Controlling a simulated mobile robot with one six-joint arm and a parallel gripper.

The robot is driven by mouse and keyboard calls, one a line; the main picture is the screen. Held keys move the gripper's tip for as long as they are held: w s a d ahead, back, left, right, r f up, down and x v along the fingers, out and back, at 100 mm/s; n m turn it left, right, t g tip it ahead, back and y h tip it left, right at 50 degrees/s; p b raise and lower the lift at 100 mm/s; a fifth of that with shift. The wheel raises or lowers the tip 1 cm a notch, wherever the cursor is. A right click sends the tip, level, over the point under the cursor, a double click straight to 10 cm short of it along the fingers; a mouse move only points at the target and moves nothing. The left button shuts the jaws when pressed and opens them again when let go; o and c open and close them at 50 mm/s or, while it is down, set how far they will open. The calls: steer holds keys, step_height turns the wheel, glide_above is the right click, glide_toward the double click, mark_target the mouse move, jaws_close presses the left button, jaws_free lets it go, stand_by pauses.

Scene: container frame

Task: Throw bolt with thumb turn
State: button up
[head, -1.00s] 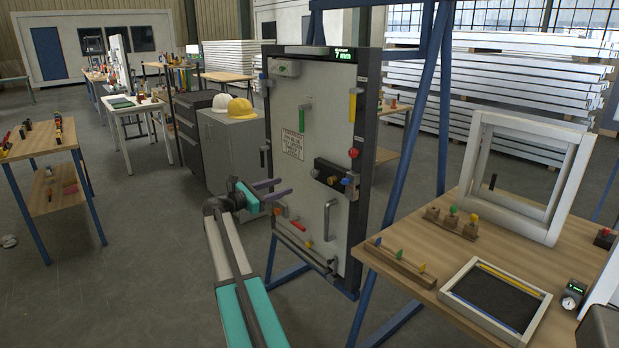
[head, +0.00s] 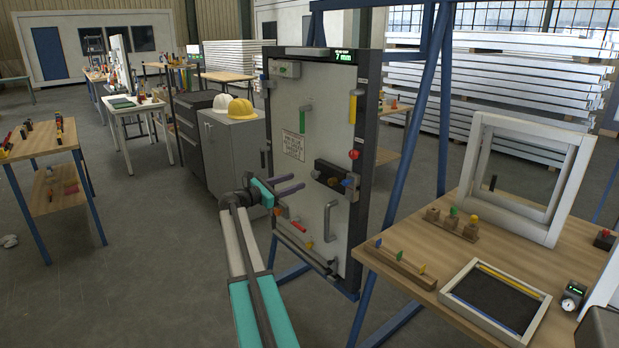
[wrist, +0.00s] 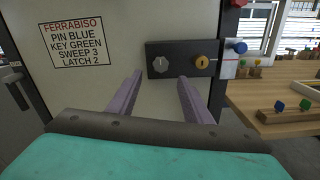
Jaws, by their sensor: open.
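The grey panel (head: 318,215) stands upright in a dark frame. Its black lock block (head: 329,167) carries a grey thumb turn (wrist: 160,65) with a light pointer mark and, to its right, a brass-coloured round piece (wrist: 201,62). My gripper (head: 303,182) is open and empty, pointing at the panel just left of the lock block in the head view. In the wrist view its two purple fingers (wrist: 160,76) point toward the block, with the thumb turn between the tips in the picture. The fingers look short of the thumb turn; contact is not visible.
A blue knob (wrist: 240,47) sits right of the block. A vertical grey handle (head: 327,221) is below it, and a red knob (head: 354,154) above right. A printed label (head: 294,145) is at upper left. A wooden table (head: 450,225) stands close right.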

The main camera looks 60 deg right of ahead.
mark_target(313, 176)
steer(key=p+x, duration=0.1)
steer(key=x, duration=0.7)
steer(key=shift+s+d, duration=0.15)
steer(key=shift+d, duration=0.2)
steer(key=c, duration=0.9)
steer(key=shift+a, duration=0.35)
steer(key=shift+c, duration=0.8)
steer(key=shift+d+f, duration=0.1)
steer(key=shift+d, duration=0.15)
